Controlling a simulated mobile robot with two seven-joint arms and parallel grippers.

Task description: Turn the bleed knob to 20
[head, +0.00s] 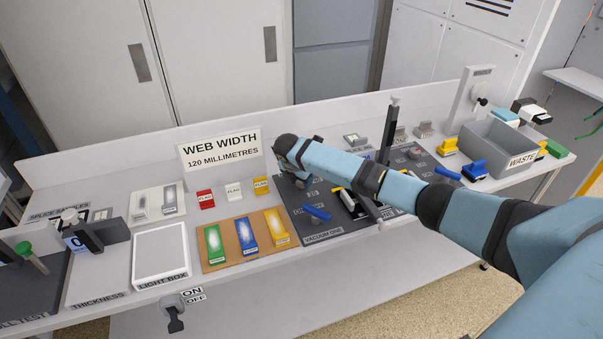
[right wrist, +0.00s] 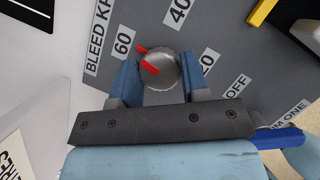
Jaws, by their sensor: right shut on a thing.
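The bleed knob (right wrist: 165,72) is a round silver knob with red marking, seen in the right wrist view on a dark grey panel (right wrist: 215,30). The red shows on its face and at its upper-left edge, beside the printed 60 (right wrist: 122,42). The 40 (right wrist: 179,10) is at the top. A label ending in 0 (right wrist: 206,58) is partly hidden by the right finger. My right gripper (right wrist: 162,66) is shut on the knob, one blue finger on each side. In the head view my wrist hides the knob. My left gripper is in neither view.
The vacuum panel (head: 322,230) carries a blue handle (head: 317,213) close to my right arm. An upright dark post (head: 389,130) stands beyond my forearm. The web width sign (head: 220,149) stands behind. A tan board (head: 206,262) with coloured pieces lies left; the waste bin (head: 485,155) is right.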

